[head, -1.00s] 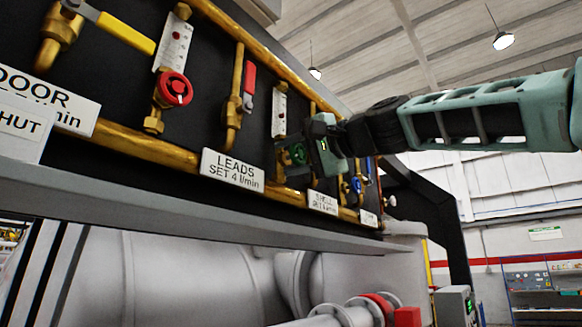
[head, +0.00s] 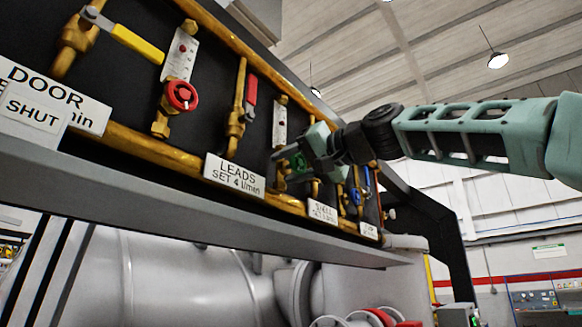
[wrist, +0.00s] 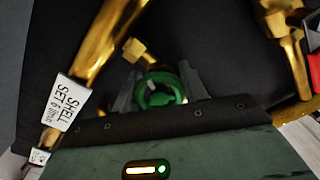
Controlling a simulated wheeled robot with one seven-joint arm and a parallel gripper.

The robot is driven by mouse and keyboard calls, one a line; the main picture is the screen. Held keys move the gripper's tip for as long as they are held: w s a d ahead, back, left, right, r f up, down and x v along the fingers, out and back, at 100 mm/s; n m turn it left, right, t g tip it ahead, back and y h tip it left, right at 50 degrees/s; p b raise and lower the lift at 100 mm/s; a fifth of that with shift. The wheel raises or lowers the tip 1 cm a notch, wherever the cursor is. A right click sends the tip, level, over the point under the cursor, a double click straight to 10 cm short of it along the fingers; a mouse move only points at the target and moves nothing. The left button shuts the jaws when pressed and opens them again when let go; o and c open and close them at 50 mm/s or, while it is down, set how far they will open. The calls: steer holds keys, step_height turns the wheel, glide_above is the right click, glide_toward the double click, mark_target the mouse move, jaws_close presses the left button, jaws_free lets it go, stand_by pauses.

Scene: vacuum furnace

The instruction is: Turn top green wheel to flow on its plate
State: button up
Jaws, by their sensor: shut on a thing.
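The green wheel (head: 299,162) sits on a brass valve on the black panel, partly hidden behind my gripper in the head view. It shows whole in the wrist view (wrist: 160,90), between the two grey fingers. My gripper (wrist: 158,92) is shut on the green wheel, one finger on each side. In the head view my gripper (head: 296,160) reaches in from the right. A white plate with small marks (head: 279,124) stands above the wheel; its reading is too small to make out. A label reading SHELL, SET 6 l/min (wrist: 63,102) shows in the wrist view.
A red wheel (head: 181,96), a yellow lever (head: 137,46) and a red lever (head: 251,90) stand on the panel to the left. A blue wheel (head: 356,196) is to the right. Brass pipes (head: 140,142) run along the panel. A grey ledge (head: 190,205) lies below.

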steer(key=shift+f, duration=0.15)
steer(key=o, duration=1)
steer(key=b+v, duration=0.8)
steer(key=v, duration=0.9)
steer(key=shift+s+d, duration=0.15)
